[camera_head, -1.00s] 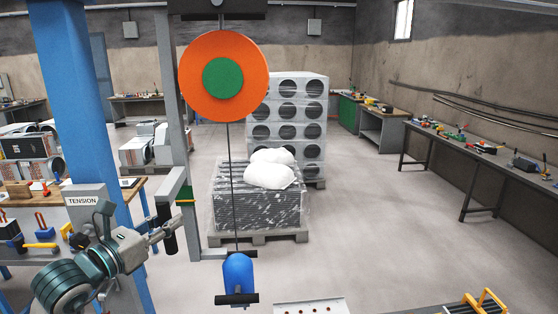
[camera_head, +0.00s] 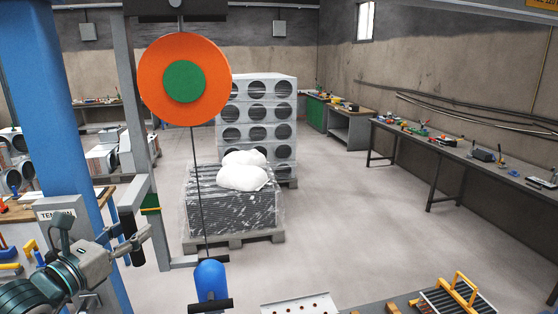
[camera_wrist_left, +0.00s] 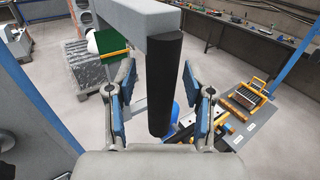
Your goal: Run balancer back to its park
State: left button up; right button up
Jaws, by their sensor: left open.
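The balancer, an orange disc with a green hub (camera_head: 184,82), hangs from an overhead rail in the head view. A thin cable runs down from it to a blue tool body (camera_head: 210,280) with a dark crossbar. A grey arm on the post carries a black upright handle (camera_head: 131,238) and a green-yellow piece (camera_head: 150,203). My left gripper (camera_head: 143,234) is at this handle. In the left wrist view, its blue-padded fingers (camera_wrist_left: 160,105) stand open on both sides of the black handle (camera_wrist_left: 164,75), with gaps at the sides. My right gripper is out of view.
A blue column (camera_head: 50,110) and a tension sign (camera_head: 57,214) stand at the left. A wrapped pallet load (camera_head: 225,212) is behind the cable. A rack with yellow handles (camera_head: 455,297) is at lower right. Open floor lies between the pallet and the right bench (camera_head: 460,150).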

pick_arm(q)
jog(key=shift+s+a, duration=0.1)
jog(key=shift+a, duration=0.3)
jog(key=b+v, duration=0.3)
jog(key=v, duration=0.4)
jog(key=shift+a, duration=0.15)
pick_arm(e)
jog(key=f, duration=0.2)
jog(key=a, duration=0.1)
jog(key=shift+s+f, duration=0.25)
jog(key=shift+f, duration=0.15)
